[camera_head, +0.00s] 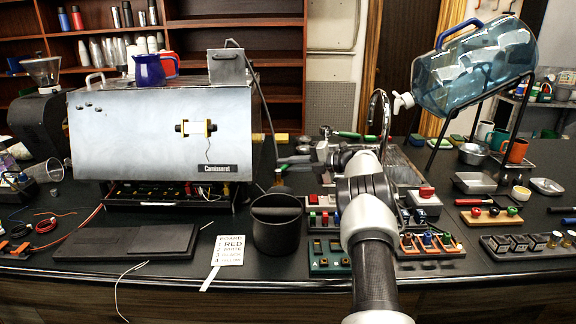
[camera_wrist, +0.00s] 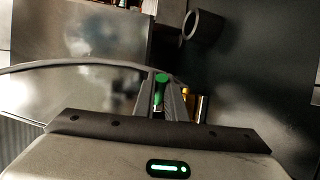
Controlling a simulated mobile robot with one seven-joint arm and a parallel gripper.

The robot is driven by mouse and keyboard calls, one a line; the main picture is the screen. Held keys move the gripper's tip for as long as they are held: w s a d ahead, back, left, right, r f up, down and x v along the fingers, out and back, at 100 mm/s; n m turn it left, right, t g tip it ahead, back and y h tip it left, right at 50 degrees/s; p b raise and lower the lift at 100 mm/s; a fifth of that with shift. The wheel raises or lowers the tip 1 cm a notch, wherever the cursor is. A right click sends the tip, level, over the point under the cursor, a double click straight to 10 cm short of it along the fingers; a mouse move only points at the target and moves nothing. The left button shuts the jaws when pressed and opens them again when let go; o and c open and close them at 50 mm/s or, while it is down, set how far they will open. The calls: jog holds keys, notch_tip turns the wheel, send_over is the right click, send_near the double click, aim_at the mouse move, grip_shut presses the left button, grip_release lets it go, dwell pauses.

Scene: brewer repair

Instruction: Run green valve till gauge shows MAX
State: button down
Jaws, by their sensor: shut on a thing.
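A green-topped piece (camera_wrist: 162,78), which looks like the green valve, stands between the fingers of my gripper (camera_wrist: 160,98) in the wrist view. My gripper is shut on it, with the fingers hiding its lower part. In the head view my gripper (camera_head: 287,160) reaches left beside the right side of the silver brewer (camera_head: 130,140), and the green valve cannot be made out there. No gauge can be told for sure in either view, so its reading does not show.
A dark round bin (camera_head: 277,232) stands in front of my gripper. A printed card (camera_head: 229,250) and a black flat board (camera_head: 128,243) lie left of it. Switch blocks and small trays fill the right counter. A large blue water jug (camera_head: 470,65) rests tilted on a stand.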

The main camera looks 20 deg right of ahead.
dwell(0.5)
jog(key=c, duration=1.8)
grip_release()
